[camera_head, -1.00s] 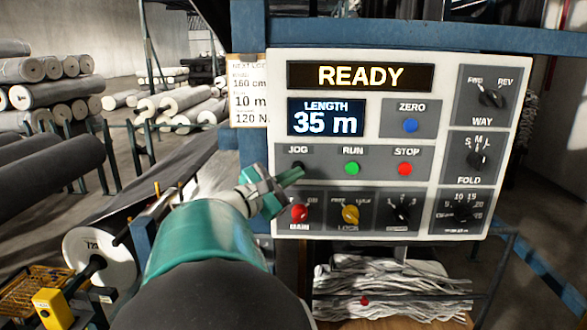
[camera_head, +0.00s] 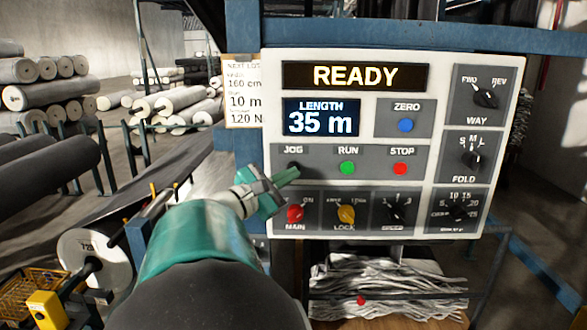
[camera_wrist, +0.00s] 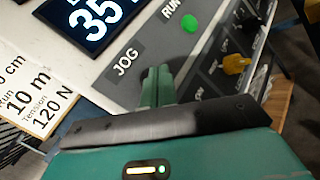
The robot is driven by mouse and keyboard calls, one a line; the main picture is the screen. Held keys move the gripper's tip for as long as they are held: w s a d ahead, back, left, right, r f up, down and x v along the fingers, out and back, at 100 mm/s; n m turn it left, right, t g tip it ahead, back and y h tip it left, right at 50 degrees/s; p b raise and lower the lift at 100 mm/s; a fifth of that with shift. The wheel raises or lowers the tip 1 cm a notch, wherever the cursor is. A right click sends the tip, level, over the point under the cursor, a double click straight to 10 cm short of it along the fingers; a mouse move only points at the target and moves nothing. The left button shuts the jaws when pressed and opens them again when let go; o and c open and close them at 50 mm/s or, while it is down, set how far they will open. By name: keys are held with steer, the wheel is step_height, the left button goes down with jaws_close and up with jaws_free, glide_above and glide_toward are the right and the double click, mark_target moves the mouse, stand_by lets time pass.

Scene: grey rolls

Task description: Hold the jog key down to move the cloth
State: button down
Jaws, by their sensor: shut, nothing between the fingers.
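The control panel (camera_head: 448,140) reads READY, and its length display (camera_head: 320,118) shows 35 m. The black jog key (camera_head: 295,166) sits under the JOG label, left of the green RUN button (camera_head: 347,168) and the red STOP button (camera_head: 400,168). My gripper (camera_head: 290,174) is shut and empty, its fingertips just below and in front of the jog key. In the wrist view, the closed fingers (camera_wrist: 158,86) point at the panel below the JOG label and hide the key. I cannot tell whether the tips touch it.
The red MAIN knob (camera_head: 295,213) and yellow LOCK knob (camera_head: 346,214) lie just below my fingers. A paper lot card (camera_head: 243,95) hangs at the panel's left. Grey rolls (camera_head: 45,95) are stacked at the left. Crumpled pale cloth (camera_head: 385,285) lies under the panel.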

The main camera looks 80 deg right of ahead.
steer(key=shift+d, duration=0.1)
stand_by(0.5)
steer(key=shift+w+d, duration=0.1)
steer(key=shift+d, duration=0.2)
steer(key=shift+w+d, duration=0.1)
steer(key=shift+d, duration=0.35)
stand_by(0.6)
stand_by(5.2)
steer(key=shift+s+a, duration=0.2)
steer(key=shift+a, duration=0.65)
